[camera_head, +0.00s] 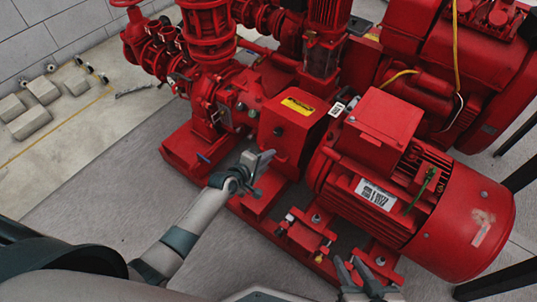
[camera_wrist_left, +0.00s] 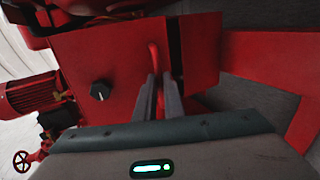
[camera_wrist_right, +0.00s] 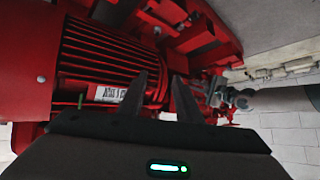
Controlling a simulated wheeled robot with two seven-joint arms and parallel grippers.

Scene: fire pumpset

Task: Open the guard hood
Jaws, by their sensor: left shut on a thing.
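The guard hood (camera_head: 290,128) is a red box with a yellow label between the pump and the motor, and it looks closed. In the left wrist view, the hood (camera_wrist_left: 115,70) shows a black knob and a thin red handle (camera_wrist_left: 154,52) near its edge. My left gripper (camera_head: 268,156) is at the hood's near side. In the left wrist view, its two fingers (camera_wrist_left: 160,85) are shut on the red handle. My right gripper (camera_head: 352,264) is low in front of the motor, and its fingers (camera_wrist_right: 166,78) are apart with nothing between them.
The red motor (camera_head: 385,195), with a label and terminal box, stands right of the hood. The red pump and pipework (camera_head: 215,90) stand left and behind. Bolted red brackets (camera_head: 308,235) lie near my right gripper. Grey floor (camera_head: 110,190) is free at the left.

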